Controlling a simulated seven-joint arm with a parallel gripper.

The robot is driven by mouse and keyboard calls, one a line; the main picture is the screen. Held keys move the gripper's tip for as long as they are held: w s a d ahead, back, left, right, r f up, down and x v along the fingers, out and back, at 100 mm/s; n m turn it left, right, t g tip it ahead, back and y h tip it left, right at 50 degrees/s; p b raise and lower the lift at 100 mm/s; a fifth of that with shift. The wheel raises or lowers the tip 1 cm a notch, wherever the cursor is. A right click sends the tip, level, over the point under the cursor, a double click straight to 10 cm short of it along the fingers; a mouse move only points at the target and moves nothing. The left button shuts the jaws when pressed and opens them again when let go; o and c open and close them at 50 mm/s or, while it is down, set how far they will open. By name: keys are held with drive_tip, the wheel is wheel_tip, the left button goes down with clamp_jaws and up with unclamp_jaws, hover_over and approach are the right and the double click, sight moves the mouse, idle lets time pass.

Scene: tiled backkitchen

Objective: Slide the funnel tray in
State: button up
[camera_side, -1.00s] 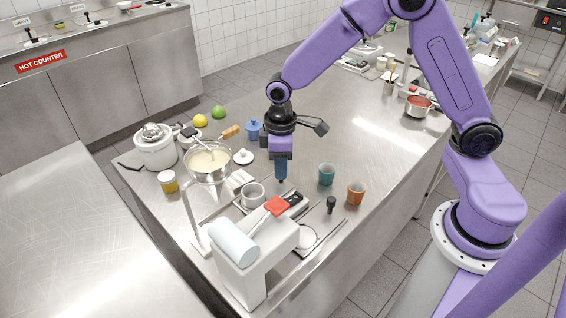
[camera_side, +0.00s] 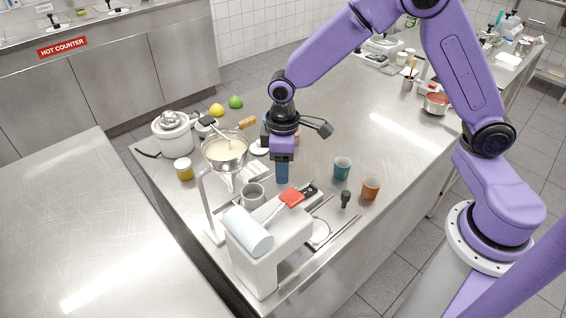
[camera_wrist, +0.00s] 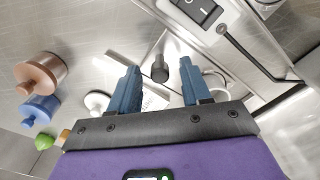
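My gripper (camera_side: 282,178) hangs with its blue fingers pointing down beside the white machine. In the wrist view its fingers (camera_wrist: 158,85) are apart, and a small dark knob (camera_wrist: 160,70) shows in the gap between them, not visibly touched. I cannot tell for sure which part is the funnel tray. A pale flat piece with lines (camera_wrist: 155,98) lies close to that knob; a metal funnel bowl (camera_side: 226,165) of cream sits on a stand to the left. The white machine (camera_side: 268,250) carries a paper-like roll, a red part (camera_side: 291,196) and a black switch panel (camera_wrist: 200,12).
A grey mug (camera_side: 252,195) stands close by the machine.

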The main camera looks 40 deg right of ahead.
drive_tip(key=shift+r, duration=0.1)
wheel_tip(320, 180, up, 17)
drive_tip(key=shift+r, duration=0.15)
idle(0.4)
drive_tip(key=w+d+f+n+g+y, duration=0.1)
drive_tip(key=w+d+n+g+y, duration=0.3)
drive_tip(key=n, duration=1.4)
drive_tip(key=shift+t+h, duration=0.4)
drive_tip(key=x, duration=1.1)
drive_tip(key=w+d+x, duration=0.1)
drive_tip(key=x, duration=0.5)
drive_tip(key=shift+f, duration=0.3)
